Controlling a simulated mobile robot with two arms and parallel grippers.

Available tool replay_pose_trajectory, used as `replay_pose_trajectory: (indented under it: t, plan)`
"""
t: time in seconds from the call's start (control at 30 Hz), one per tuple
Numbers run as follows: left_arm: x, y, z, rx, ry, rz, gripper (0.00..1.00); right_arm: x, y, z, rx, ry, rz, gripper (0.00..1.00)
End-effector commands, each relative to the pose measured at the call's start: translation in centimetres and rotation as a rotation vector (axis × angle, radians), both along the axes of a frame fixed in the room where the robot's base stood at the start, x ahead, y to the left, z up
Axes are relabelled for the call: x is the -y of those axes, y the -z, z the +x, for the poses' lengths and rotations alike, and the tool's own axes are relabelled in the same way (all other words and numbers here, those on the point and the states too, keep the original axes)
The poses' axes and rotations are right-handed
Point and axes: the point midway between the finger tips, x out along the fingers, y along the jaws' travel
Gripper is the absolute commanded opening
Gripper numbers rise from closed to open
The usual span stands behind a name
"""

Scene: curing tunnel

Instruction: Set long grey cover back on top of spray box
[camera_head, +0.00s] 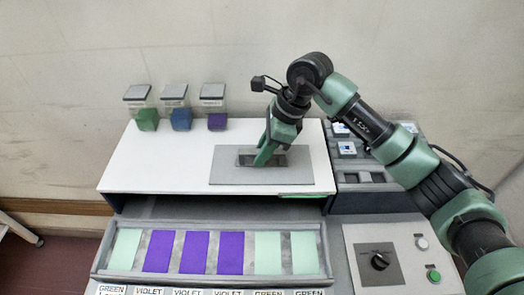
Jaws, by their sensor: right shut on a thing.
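The long grey cover (225,176) is a flat grey plate on the right part of the white top of the spray box (150,170). A short dark raised part (244,158), like a grip, stands near the middle of the plate. My right gripper (268,156) points down there with its fingers shut on the cover at this dark part. The fingers hide some of it. The cover looks flat; whether it touches the box top all round I cannot tell. My left gripper is not in view.
Three lidded jars with green, blue and violet contents (147,118) stand at the box's back left. A tray (100,262) of green and violet panels lies in front. A dark rack (375,178) and a control panel (400,262) with a knob and buttons are at right.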

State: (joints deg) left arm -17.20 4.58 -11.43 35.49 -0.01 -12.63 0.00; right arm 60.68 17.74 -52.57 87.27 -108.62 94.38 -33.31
Motion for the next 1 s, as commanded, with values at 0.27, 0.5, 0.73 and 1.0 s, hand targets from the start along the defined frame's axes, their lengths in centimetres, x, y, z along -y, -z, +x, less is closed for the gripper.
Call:
replay_pose_trajectory:
  t: [0.27, 0.5, 0.73, 1.0]
  plan:
    - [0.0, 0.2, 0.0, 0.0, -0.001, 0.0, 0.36, 0.0, 0.1, 0.0, 0.001, 0.0, 0.001, 0.45]
    - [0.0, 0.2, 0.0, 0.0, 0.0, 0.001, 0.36, 0.0, 0.2, 0.0, 0.0, 0.0, -0.001, 0.45]
    - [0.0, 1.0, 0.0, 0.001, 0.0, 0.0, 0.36, 0.8, -1.5, 0.1, 0.005, 0.001, 0.0, 0.45]
    - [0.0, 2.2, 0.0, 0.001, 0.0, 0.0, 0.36, 2.5, -5.7, 0.1, 0.005, 0.002, 0.0, 0.45]
